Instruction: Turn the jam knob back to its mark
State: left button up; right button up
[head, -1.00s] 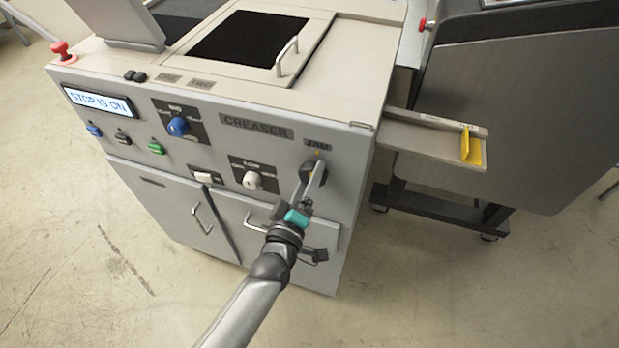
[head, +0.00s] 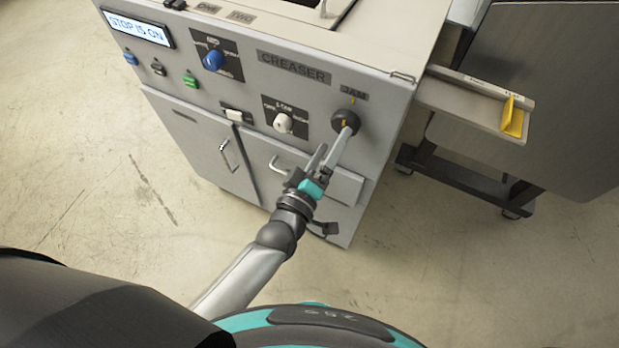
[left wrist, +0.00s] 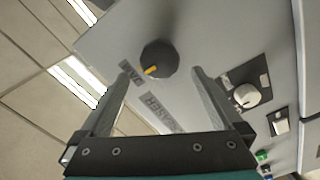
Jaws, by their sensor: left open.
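The jam knob (head: 346,122) is a round dark knob with a yellow pointer stripe, below the JAM label (head: 354,92) on the creaser's front panel. A small yellow mark (head: 353,101) sits on the panel just above it. My left gripper (head: 335,139) is open, just in front of and below the knob. In the left wrist view the knob (left wrist: 160,58) appears between and beyond the two open fingers (left wrist: 160,73), apparently clear of both. There the stripe points down and left, roughly towards the JAM label. My right gripper is out of view.
A white knob (head: 284,123) is left of the jam knob, with a blue knob (head: 213,61) farther left. A door handle (head: 279,166) is below. A tray with a yellow stop (head: 513,116) juts out right. Floor is clear in front.

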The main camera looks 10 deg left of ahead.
pick_arm(q)
jog(key=v, duration=0.9)
jog(key=shift+s+a, duration=0.15)
jog(key=shift+s, duration=0.2)
